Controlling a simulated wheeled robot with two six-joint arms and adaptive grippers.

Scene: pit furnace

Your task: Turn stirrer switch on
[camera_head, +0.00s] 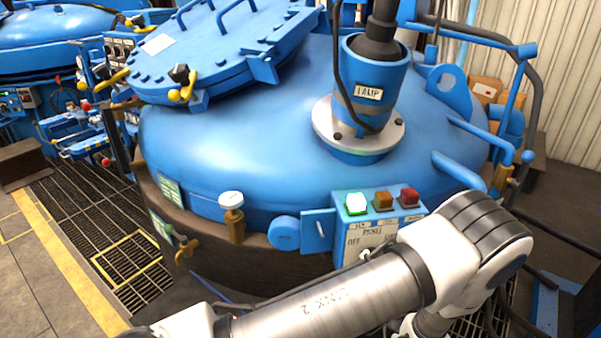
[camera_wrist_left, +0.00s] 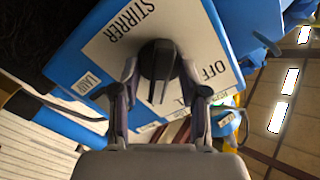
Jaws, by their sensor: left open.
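The stirrer switch is a black rotary knob (camera_wrist_left: 157,62) on a white plate (camera_wrist_left: 105,48) marked STIRRER and OFF. Its raised grip points down in the left wrist view, and OFF is on its right. I see no ON mark there. My left gripper (camera_wrist_left: 160,72) is open, with one finger on each side of the knob; I cannot tell whether they touch it. In the head view the blue control box (camera_head: 318,232) is on the vessel's front, its lower plate partly hidden by my left arm. My left gripper is hidden there. My right gripper is in neither view.
A green lit button (camera_head: 356,203), an amber button (camera_head: 383,201) and a red button (camera_head: 409,197) top the box. The blue vessel (camera_head: 230,150) stands behind, with a lamp housing (camera_head: 374,80). A brass-and-white valve (camera_head: 232,215) is left of the box.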

